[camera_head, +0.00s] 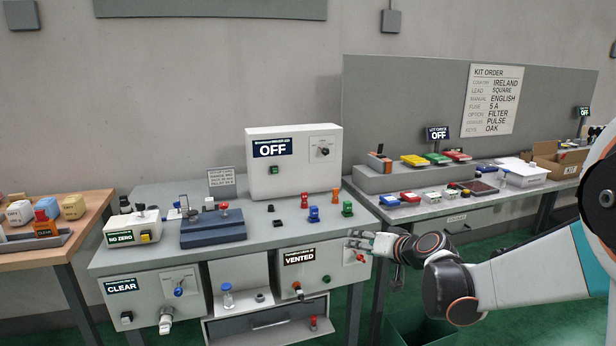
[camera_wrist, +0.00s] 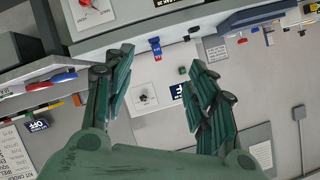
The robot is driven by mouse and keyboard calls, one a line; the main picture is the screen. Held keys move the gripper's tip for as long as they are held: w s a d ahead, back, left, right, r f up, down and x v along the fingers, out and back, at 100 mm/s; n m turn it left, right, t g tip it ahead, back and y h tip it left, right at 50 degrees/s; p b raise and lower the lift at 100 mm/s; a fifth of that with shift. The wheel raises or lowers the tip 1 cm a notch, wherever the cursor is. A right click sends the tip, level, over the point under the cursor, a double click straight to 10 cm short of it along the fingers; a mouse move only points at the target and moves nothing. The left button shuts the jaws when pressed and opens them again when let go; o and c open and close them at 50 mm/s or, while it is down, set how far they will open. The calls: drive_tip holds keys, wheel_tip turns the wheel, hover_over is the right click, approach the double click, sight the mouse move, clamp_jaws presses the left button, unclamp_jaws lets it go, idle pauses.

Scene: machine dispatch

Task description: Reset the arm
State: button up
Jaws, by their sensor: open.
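My arm comes in from the right in the head view. My gripper (camera_head: 362,242) is held out in front of the right end of the grey bench (camera_head: 185,265), near the panel marked VENTED (camera_head: 300,257) and its red knob (camera_head: 361,257). In the wrist view my gripper (camera_wrist: 155,85) shows two green-grey fingers spread wide apart, with nothing between them. The white box marked OFF (camera_head: 294,170) shows beyond the fingers, and the wrist picture is turned over. Whether a fingertip touches the panel cannot be told.
Small coloured knobs, such as a blue one (camera_head: 313,214) and a green one (camera_head: 347,208), stand on the bench. An open drawer (camera_head: 262,330) juts out low at the front. A second bench with trays and a cardboard box (camera_head: 556,160) stands right. A wooden table (camera_head: 85,232) stands left.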

drive_tip(key=s+r+n+g+h, duration=0.1)
drive_tip(key=s+r+g+h, duration=0.25)
drive_tip(key=s, duration=1.55)
drive_tip(key=s+d+f+h, duration=0.1)
drive_tip(key=s+d, duration=0.1)
drive_tip(key=s, duration=0.6)
drive_tip(key=s+d+f+g+h, duration=0.1)
drive_tip(key=s+d+f, duration=0.1)
drive_tip(key=s, duration=0.7)
drive_tip(key=shift+s+d, duration=0.3)
drive_tip(key=shift+d, duration=0.15)
